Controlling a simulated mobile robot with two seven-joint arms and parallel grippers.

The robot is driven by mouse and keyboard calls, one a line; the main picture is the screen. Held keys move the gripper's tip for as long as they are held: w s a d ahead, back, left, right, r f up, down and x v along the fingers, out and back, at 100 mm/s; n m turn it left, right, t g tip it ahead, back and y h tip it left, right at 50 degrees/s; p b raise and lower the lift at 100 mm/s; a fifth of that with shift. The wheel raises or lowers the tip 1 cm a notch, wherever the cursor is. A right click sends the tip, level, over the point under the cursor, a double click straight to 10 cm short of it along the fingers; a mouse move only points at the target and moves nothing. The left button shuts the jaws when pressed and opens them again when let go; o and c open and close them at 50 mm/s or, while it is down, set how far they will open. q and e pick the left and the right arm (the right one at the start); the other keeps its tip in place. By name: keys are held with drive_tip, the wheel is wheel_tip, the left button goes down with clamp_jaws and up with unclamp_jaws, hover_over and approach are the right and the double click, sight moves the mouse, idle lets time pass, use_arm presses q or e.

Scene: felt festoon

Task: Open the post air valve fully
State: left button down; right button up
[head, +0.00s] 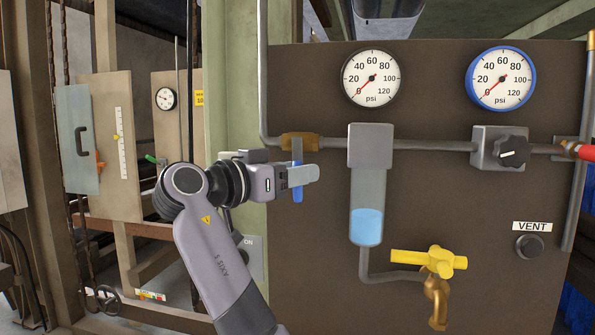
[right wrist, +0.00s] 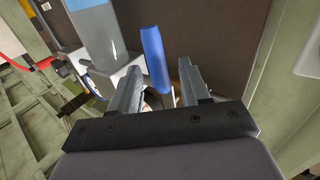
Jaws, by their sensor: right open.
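The valve with a brass body (head: 300,142) sits on the grey pipe at the left of the dark panel. Its blue lever (head: 298,194) hangs straight down, across the horizontal pipe. My right gripper (head: 304,174) is at the lever, its fingers pointing right and covering the lever's middle. In the right wrist view, the blue lever (right wrist: 154,58) reaches into the gap between the two fingertips of the open gripper (right wrist: 158,80). I cannot tell whether either finger touches it. My left gripper is not in view.
Right of the lever are a clear bowl with blue liquid (head: 367,225), a yellow-handled drain cock (head: 430,260) and a regulator with a black knob (head: 512,151). Two gauges, one black-rimmed (head: 371,78) and one blue-rimmed (head: 500,78), read about zero. A green post (head: 236,90) stands left.

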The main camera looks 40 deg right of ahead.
drive_tip(key=shift+d, duration=0.45)
clamp_jaws()
drive_tip(key=shift+d, duration=0.1)
idle(0.5)
drive_tip(key=n+h, duration=0.1)
drive_tip(key=n, duration=0.1)
drive_tip(key=s+d+n+t+h+b, duration=0.1)
drive_tip(key=n, duration=0.1)
drive_tip(key=s+r+n+t+h+b, duration=0.1)
drive_tip(key=n, duration=0.1)
drive_tip(key=shift+d+r+n+h, duration=0.1)
drive_tip(key=shift+d+n+h, duration=0.2)
drive_tip(key=shift+n, duration=0.1)
drive_tip(key=shift+r, duration=0.1)
